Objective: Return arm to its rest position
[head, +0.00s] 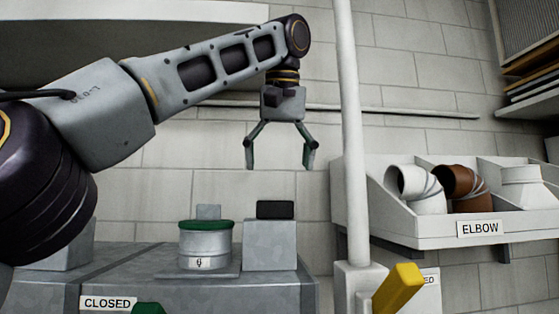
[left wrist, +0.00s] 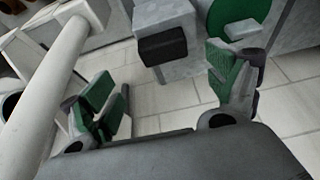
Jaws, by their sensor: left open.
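My left arm comes in from the left in the head view and reaches across to the middle, raised high. My left gripper (head: 279,165) hangs from it pointing down, open and empty. It appears above a grey block with a black top (head: 275,210) and a round metal canister with a green rim (head: 205,243); it touches neither. In the left wrist view the open fingers (left wrist: 165,95) show green pads with nothing between them. The black-topped block (left wrist: 163,45) and a green disc (left wrist: 238,12) are seen beyond the fingers. My right gripper is not in view.
A white vertical post (head: 350,130) stands just right of the left gripper. A yellow handle (head: 398,288) is at its foot. A shelf bin marked ELBOW (head: 430,229) holds pipe elbows on the right. A metal bench with a CLOSED label (head: 107,303) lies below.

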